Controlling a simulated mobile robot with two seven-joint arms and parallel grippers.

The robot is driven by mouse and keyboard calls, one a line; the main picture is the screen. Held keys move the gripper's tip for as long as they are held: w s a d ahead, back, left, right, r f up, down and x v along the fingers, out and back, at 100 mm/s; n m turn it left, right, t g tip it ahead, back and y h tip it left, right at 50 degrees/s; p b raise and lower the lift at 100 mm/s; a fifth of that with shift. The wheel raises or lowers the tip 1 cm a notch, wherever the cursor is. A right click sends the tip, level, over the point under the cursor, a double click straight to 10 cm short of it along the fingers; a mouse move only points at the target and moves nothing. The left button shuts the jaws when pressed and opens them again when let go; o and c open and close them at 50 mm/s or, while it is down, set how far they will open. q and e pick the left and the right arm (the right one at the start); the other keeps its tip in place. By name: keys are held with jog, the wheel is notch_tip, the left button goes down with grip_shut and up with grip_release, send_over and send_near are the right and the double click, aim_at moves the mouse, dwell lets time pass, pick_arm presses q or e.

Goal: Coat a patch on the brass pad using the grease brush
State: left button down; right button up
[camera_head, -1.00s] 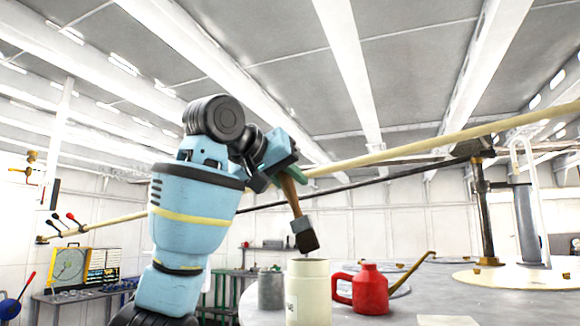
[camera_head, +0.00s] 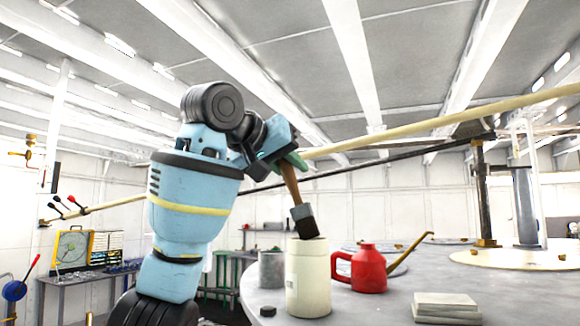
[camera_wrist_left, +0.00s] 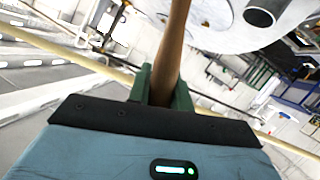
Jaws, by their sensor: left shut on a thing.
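My left gripper (camera_head: 290,163) is shut on the wooden handle of the grease brush (camera_head: 303,214). The brush hangs bristles down, slightly tilted, with a grey ferrule and dark bristles. Its tip is at the mouth of a cream jar (camera_head: 308,285); I cannot tell whether it is inside. In the left wrist view the green fingers (camera_wrist_left: 160,88) clasp the brown handle (camera_wrist_left: 173,45). A flat, pale gold disc (camera_head: 515,259) lies at the right of the round table and may be the brass pad. My right gripper is not in view.
On the grey table (camera_head: 385,306) a red oil can (camera_head: 368,270) with a long spout stands right of the jar. A grey metal cup (camera_head: 271,270) is behind left, a small black piece (camera_head: 267,311) at the front edge. A pale stack (camera_head: 446,306) lies front right.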

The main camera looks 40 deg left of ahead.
pick_arm(q)
jog(key=shift+f, duration=0.55)
dwell(0.9)
notch_tip(320, 180, up, 7)
dwell(1.0)
dwell(0.7)
